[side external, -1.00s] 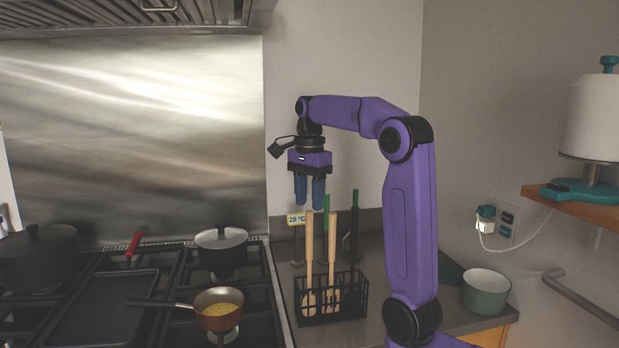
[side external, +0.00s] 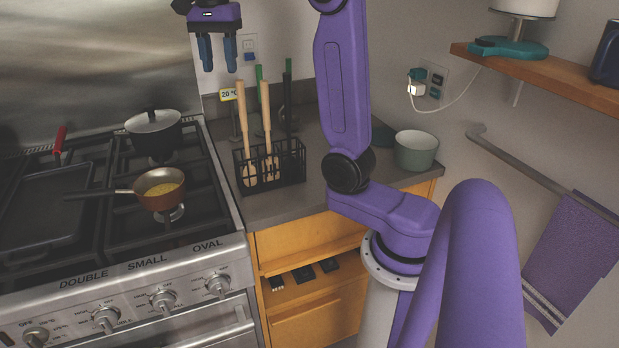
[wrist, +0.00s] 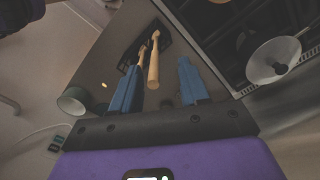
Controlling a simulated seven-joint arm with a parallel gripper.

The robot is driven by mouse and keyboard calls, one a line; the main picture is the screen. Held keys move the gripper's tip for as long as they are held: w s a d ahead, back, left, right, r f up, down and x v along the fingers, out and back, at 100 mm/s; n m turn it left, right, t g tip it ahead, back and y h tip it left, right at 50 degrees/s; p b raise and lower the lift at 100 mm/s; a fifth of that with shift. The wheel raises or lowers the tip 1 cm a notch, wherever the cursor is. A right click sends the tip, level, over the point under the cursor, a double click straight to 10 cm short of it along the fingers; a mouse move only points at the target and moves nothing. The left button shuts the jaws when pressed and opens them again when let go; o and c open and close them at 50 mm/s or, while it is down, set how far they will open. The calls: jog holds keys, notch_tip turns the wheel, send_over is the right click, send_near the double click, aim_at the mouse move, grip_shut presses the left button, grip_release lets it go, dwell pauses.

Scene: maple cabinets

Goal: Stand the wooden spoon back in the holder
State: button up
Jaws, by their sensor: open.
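Two wooden spoons stand heads down in a black wire holder (side external: 299,164) on the counter. The left spoon (side external: 243,125) and the right spoon (side external: 266,118) have their handles pointing up. A green-handled utensil (side external: 259,74) and a black one (side external: 287,100) stand upright at the back of the holder area; I cannot tell if they are inside it. My gripper (side external: 218,66) is open and empty, above and left of the spoon handles. In the wrist view, a spoon handle (wrist: 153,68) shows between the blue fingers, with no visible grip on it.
The stove at left holds a lidded pot (side external: 154,134), a copper pan (side external: 160,196) with yellow food, and a dark griddle (side external: 45,215). A green-white bowl (side external: 415,152) is right of my arm.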

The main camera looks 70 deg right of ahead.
jog(key=s+a+f+n, duration=0.4)
jog(key=a+f+n, duration=0.1)
jog(key=a+n, duration=0.2)
jog(key=s+a+f+n, duration=0.5)
jog(key=a+n, duration=0.2)
jog(key=s+f+n, duration=0.5)
jog(key=s+n, duration=0.2)
jog(key=s, duration=0.1)
jog(key=s+a+f+n, duration=0.1)
jog(key=s+f+n, duration=0.3)
jog(key=s+n, duration=0.3)
jog(key=s, duration=0.2)
jog(key=shift+s+f, duration=0.3)
jog(key=shift+f, duration=0.1)
